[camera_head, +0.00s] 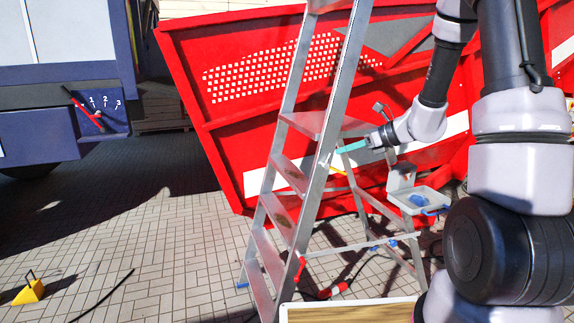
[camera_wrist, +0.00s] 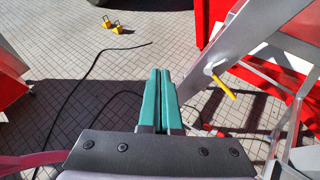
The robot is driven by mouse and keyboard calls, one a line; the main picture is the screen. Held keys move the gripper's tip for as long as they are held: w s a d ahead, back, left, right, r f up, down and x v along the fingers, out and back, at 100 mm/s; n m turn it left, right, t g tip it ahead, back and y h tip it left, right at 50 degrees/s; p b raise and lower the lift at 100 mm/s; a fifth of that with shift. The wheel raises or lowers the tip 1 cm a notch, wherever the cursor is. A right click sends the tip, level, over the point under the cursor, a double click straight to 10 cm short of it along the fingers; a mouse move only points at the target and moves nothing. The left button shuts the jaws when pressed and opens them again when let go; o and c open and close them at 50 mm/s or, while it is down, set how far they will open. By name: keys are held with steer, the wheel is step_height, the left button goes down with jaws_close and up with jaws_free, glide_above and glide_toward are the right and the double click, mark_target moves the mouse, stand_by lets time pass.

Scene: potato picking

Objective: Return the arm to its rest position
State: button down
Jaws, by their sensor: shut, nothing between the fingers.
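My gripper (camera_head: 352,147) is at the end of my arm, which reaches in from the right in the head view. It is raised above the paving, close to the metal stepladder (camera_head: 327,110). In the wrist view my gripper (camera_wrist: 160,78) points away from the camera, with its two teal fingers side by side, shut and empty. The ladder's leg (camera_wrist: 245,42) stands to the right of the fingers in the wrist view. I cannot tell whether the fingers touch the ladder in the head view.
A red machine (camera_head: 225,125) stands behind the ladder. A blue machine with a lever panel (camera_head: 98,113) is at the left. A yellow wedge (camera_head: 28,292) and a black cable (camera_wrist: 88,75) lie on the paving. Open paving (camera_head: 150,240) lies left.

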steer(key=s+a+r+n+g+h, duration=0.3)
steer(key=s+r+n, duration=0.8)
steer(key=s+n, duration=0.3)
steer(key=s+d+r+n+t+h, duration=0.1)
steer(key=s+d+r+n+h, duration=0.1)
steer(key=s, duration=0.4)
steer(key=s+d+r+n+t+h, duration=0.1)
steer(key=s+d+r+n+h, duration=0.2)
steer(key=s+d+r+n, duration=0.1)
steer(key=shift+s+d+n+t, duration=0.4)
steer(key=shift+s+d+n, duration=0.45)
steer(key=shift+n, duration=0.15)
